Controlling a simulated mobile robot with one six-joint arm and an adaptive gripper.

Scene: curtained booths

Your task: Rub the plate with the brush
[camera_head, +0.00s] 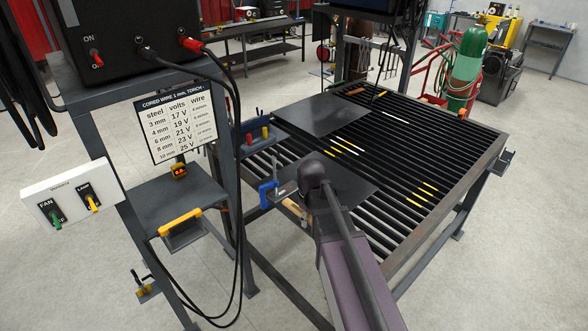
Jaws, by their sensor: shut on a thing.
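A dark flat plate (352,188) lies on the near left part of the slatted table, partly covered by my arm. A second dark plate (318,115) lies farther back on the same slats. My gripper (303,203) is at the near left edge of the nearer plate, mostly hidden by my dark wrist. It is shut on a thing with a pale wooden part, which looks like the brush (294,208). The bristles are hidden, so I cannot tell whether they touch the plate.
A blue clamp (268,192) stands at the slatted table's (455,165) left edge. Yellow and white rods (345,147) lie on the slats. A stand (180,200) with hanging cables, a sign and a switch box (72,195) is at left. A green cylinder (466,65) stands behind.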

